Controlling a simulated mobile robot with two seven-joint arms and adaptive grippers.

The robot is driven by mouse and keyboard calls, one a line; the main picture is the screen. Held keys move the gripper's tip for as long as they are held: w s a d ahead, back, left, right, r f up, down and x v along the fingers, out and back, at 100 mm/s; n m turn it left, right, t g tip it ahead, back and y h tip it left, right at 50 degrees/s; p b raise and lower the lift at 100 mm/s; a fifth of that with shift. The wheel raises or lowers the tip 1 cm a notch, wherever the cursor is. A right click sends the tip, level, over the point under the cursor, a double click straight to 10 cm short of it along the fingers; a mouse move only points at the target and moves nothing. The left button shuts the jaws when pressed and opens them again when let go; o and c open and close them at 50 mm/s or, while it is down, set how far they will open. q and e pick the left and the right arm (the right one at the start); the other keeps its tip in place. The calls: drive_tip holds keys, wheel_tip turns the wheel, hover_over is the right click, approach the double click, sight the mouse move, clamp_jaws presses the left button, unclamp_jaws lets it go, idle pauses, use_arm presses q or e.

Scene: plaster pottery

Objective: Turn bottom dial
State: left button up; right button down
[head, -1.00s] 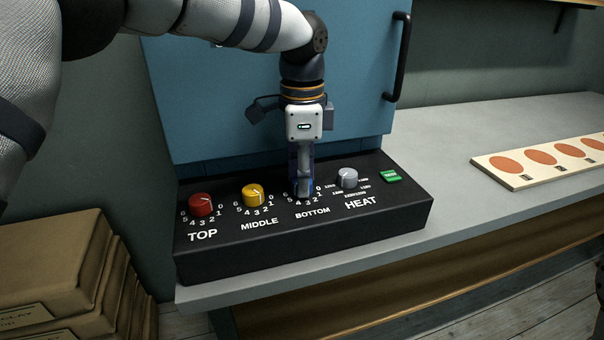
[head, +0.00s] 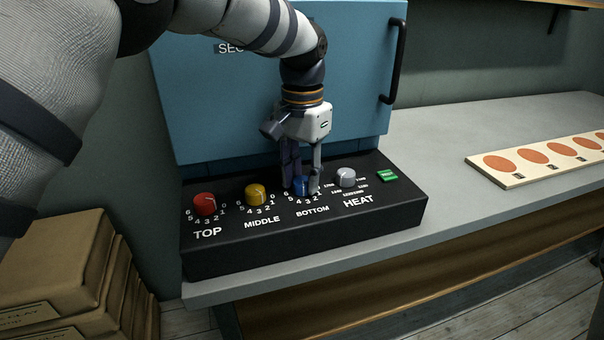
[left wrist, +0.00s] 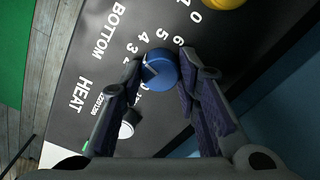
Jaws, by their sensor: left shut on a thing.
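The black control panel (head: 300,235) carries a red TOP dial (head: 204,203), a yellow MIDDLE dial (head: 255,195), a blue BOTTOM dial (head: 301,185) and a grey HEAT dial (head: 345,177). My left gripper (head: 303,187) points down at the panel, shut on the blue dial with one finger on each side. In the left wrist view the blue dial (left wrist: 160,69) sits between the fingertips, its white mark facing the left finger. That finger hides part of the number scale, so the exact setting is unclear. My right gripper is in neither view.
A blue cabinet door (head: 240,90) with a black handle (head: 396,62) stands just behind the panel. A green button (head: 387,176) lies right of the HEAT dial. A board with orange discs (head: 540,158) lies on the grey bench (head: 450,135). Brown boxes (head: 60,270) are stacked lower left.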

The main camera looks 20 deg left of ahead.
sight(302, 180)
use_arm(q)
drive_tip(key=shift+n, duration=1.1)
drive_tip(key=o, duration=1.2)
drive_tip(key=shift+c, duration=0.2)
wheel_tip(302, 180, up, 12)
